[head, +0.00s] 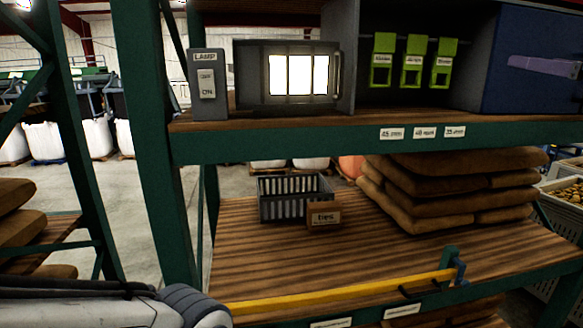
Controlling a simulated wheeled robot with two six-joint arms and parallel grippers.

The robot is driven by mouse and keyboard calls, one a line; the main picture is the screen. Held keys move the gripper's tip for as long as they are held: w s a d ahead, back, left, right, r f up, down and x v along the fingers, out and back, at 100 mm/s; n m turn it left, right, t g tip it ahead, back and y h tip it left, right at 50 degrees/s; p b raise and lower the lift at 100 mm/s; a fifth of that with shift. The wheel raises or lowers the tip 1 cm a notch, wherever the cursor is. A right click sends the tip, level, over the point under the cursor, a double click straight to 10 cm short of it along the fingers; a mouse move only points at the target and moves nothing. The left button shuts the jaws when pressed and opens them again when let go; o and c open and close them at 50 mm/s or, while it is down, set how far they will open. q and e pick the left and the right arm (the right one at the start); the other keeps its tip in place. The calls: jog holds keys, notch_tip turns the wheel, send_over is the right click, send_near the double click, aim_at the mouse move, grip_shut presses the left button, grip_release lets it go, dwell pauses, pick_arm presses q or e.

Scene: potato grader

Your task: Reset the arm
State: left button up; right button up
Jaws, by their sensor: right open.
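A white and dark grey link of my own arm (150,307) crosses the lower left corner, in front of the shelf frame. Its rounded dark end lies close to the left end of the yellow bar in the picture. I cannot tell whether it touches the bar. My right gripper is open, but its fingertips are hard to make out here. Nothing is seen held. My left gripper is not in view.
The yellow bar (340,292) runs along the lower shelf's (300,262) front edge. A dark basket (293,203), a "ties" box (324,216) and stacked brown sacks (430,205) stand behind it. A lamp switch (207,82) and green holders (412,62) are above. The front boards are bare.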

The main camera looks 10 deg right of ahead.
jog(key=w+a+f+m+h+b, duration=0.3)
jog(key=w+a+f+b, duration=0.2)
jog(key=w+a+f, duration=0.7)
jog(key=a+f+g+b, duration=0.1)
jog(key=a+f+g, duration=0.15)
jog(key=f, duration=0.35)
jog(key=w+a+f+g+b, duration=0.1)
jog(key=a+f, duration=0.2)
jog(key=f, duration=0.3)
jog(key=a+f+g+b, duration=0.1)
jog(key=a+f+g, duration=0.15)
jog(key=f, duration=0.35)
jog(key=s+a+f+n+g+y+b, duration=0.1)
jog(key=s+a+f+n+g, duration=0.15)
jog(key=s+a+f, duration=0.4)
jog(key=s+a+f+n+g+y+b, duration=0.2)
jog(key=s+a+f+g, duration=0.15)
jog(key=a+f, duration=0.55)
jog(key=s+a+f+n+g+b, duration=0.1)
jog(key=s+f+n+g, duration=0.1)
jog(key=s+f, duration=0.4)
jog(key=s+a+f+n+g+b, duration=0.1)
jog(key=s+f+g, duration=0.4)
jog(key=s, duration=1)
notch_tip(320, 180, down, 2)
jog(key=shift+a+f+n, duration=0.25)
jog(key=shift+a+n, duration=0.45)
jog(key=shift+n, duration=0.35)
